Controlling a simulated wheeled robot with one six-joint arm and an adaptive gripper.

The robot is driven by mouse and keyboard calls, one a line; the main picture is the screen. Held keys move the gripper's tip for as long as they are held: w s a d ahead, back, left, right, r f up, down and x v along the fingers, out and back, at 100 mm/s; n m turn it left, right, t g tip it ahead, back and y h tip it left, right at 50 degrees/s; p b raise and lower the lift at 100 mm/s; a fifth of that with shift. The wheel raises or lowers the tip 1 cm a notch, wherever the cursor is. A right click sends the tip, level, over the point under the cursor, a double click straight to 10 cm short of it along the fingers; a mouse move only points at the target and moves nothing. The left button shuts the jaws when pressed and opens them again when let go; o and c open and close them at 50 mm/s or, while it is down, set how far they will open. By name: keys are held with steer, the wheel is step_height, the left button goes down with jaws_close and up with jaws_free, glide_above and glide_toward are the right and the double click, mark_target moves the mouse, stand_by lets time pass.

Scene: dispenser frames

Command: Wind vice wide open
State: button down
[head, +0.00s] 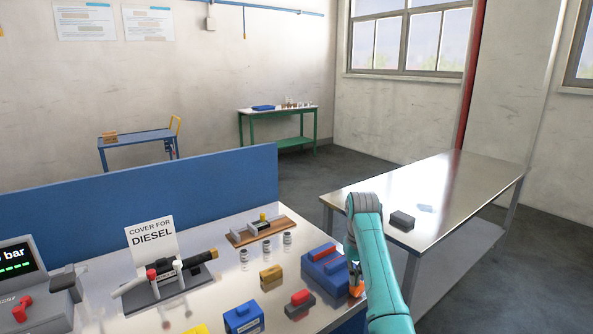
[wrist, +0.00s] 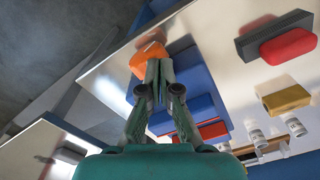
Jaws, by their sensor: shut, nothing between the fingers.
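The vice (head: 325,268) is a blue block with a red part on top, at the right end of the white bench. In the wrist view the vice (wrist: 192,88) fills the middle, just beyond my fingers. Its orange handle (head: 356,289) shows beside my teal arm, and in the wrist view the handle (wrist: 148,56) lies at my fingertips. My gripper (wrist: 156,66) is shut with nothing between its fingers. I cannot tell whether the fingertips touch the handle. In the head view my arm hides most of the gripper and the vice's right side.
A steel table (head: 450,195) stands to the right, across a gap.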

steer(key=shift+w+d, duration=0.1)
steer(key=shift+w+d, duration=0.7)
steer(key=shift+d, duration=0.3)
steer(key=shift+f, duration=0.3)
steer(key=shift+s+a+f, duration=0.25)
steer(key=shift+s+a, duration=0.05)
steer(key=shift+s, duration=0.05)
stand_by(0.8)
steer(key=shift+s+a+r, duration=0.15)
steer(key=shift+s+a, duration=0.2)
steer(key=shift+a, duration=0.15)
stand_by(1.2)
steer(key=shift+w+r, duration=0.1)
steer(key=shift+r, duration=0.3)
stand_by(0.4)
